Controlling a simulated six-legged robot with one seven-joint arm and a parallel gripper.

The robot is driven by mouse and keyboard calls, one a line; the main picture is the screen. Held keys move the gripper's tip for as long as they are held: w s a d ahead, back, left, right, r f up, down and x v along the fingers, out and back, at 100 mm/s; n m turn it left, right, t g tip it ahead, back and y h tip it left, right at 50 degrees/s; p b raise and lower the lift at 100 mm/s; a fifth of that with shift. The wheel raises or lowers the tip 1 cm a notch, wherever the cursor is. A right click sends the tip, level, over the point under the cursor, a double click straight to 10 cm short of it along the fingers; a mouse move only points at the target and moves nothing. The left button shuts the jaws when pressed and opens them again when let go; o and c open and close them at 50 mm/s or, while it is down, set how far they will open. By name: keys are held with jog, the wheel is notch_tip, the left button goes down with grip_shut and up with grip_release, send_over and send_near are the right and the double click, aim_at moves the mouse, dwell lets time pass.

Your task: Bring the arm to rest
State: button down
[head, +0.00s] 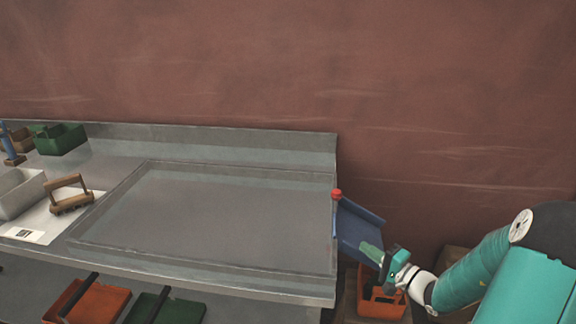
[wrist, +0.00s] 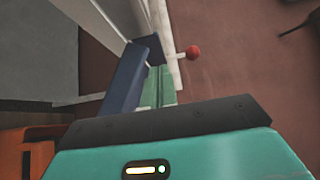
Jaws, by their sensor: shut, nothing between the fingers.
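My arm reaches in from the lower right of the head view, its teal links bent. My gripper (head: 370,253) is beyond the bench's right end, just below and right of the blue chute (head: 357,226). Its green fingers are shut with nothing between them. In the wrist view the shut green fingers (wrist: 158,90) show past the dark edge of the gripper body, close beside the blue chute (wrist: 125,75). I cannot tell whether they touch it. A red ball knob (head: 336,194) stands at the chute's upper left; it also shows in the wrist view (wrist: 193,52).
The grey metal bench (head: 210,205) has a wide empty recessed top. An orange bin (head: 382,302) sits below my gripper. A wooden-handled tool (head: 69,193), a pale tray (head: 18,192) and a green box (head: 60,139) stand at left. A red-brown wall is behind.

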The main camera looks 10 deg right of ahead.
jog(key=s+a+r+n+g+y, duration=0.1)
jog(key=a+g, duration=0.1)
jog(key=a, duration=0.2)
jog(key=a+r+n+g+y, duration=0.1)
jog(key=a+n+g, duration=0.1)
jog(key=a, duration=0.2)
jog(key=s+a+r+n+g+y, duration=0.1)
jog(key=a+r+n+g, duration=0.1)
jog(key=a, duration=0.2)
jog(key=shift+s+a+r+g+y, duration=0.1)
jog(key=shift+s+a+g+y, duration=0.05)
jog(key=shift+s+g+y, duration=0.15)
jog(key=s+a+r+n+g+h, duration=0.5)
jog(key=s+a+n+g+h, duration=0.15)
jog(key=s+a, duration=0.55)
jog(key=s+d+r+n+t+h, duration=0.1)
jog(key=s+d+r+t+h, duration=0.1)
jog(key=s+r+h, duration=0.3)
jog(key=shift+s+d+r, duration=0.75)
jog(key=shift+s+r, duration=0.2)
jog(key=shift+r, duration=0.05)
jog(key=shift+t, duration=0.25)
